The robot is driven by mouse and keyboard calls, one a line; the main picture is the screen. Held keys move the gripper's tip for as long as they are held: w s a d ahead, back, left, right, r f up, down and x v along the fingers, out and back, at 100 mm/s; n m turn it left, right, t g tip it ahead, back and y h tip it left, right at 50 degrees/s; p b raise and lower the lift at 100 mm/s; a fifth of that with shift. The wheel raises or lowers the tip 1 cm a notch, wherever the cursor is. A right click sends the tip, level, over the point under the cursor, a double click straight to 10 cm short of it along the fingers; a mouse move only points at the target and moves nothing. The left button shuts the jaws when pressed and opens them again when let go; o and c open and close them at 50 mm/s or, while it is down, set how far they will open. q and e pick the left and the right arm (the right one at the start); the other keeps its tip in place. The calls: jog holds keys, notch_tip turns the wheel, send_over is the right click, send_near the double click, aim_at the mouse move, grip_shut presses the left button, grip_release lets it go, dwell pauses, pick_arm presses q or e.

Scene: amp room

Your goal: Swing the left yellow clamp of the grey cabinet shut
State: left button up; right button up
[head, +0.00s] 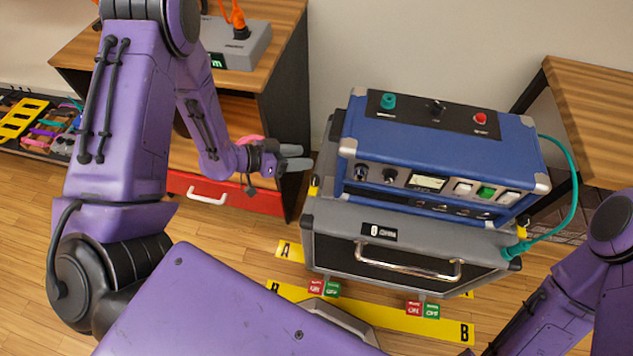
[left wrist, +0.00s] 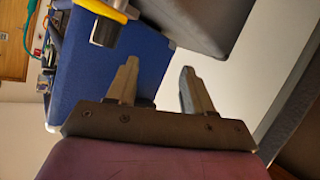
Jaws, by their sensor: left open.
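The grey cabinet (head: 318,222) stands on the floor with the blue amp (head: 440,150) on top. The left yellow clamp (head: 314,187) is a small yellow and black piece at the cabinet's upper left edge. In the left wrist view the clamp (left wrist: 104,10) shows large at the top, its yellow part sticking out with a dark end. I cannot tell its exact angle. My left gripper (head: 303,158) is open and empty, just behind and above the clamp, apart from it. Its two fingers (left wrist: 158,72) point toward the cabinet's side in the wrist view. My right gripper is out of view.
A second yellow clamp (head: 523,228) sits at the cabinet's right side, near a teal cable (head: 574,190). A wooden desk with a red drawer (head: 240,192) is close at left. A wooden table (head: 595,115) stands right. Yellow floor strips (head: 390,318) lie in front.

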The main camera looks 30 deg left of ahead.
aim_at(314, 177)
pick_arm(q)
jog(key=s+a+r+m+g+h+b, duration=0.2)
jog(key=s+a+r+m+g+h, duration=0.25)
jog(key=m, duration=0.55)
jog(key=d+f, duration=0.2)
jog(key=d, duration=0.1)
jog(key=w+d+f+g+b, duration=0.1)
jog(key=d+f, duration=0.1)
jog(key=d, duration=0.2)
jog(key=w+d+f+g, duration=0.1)
jog(key=d+f, duration=0.1)
jog(key=d, duration=0.2)
jog(key=shift+r, duration=0.1)
grip_shut()
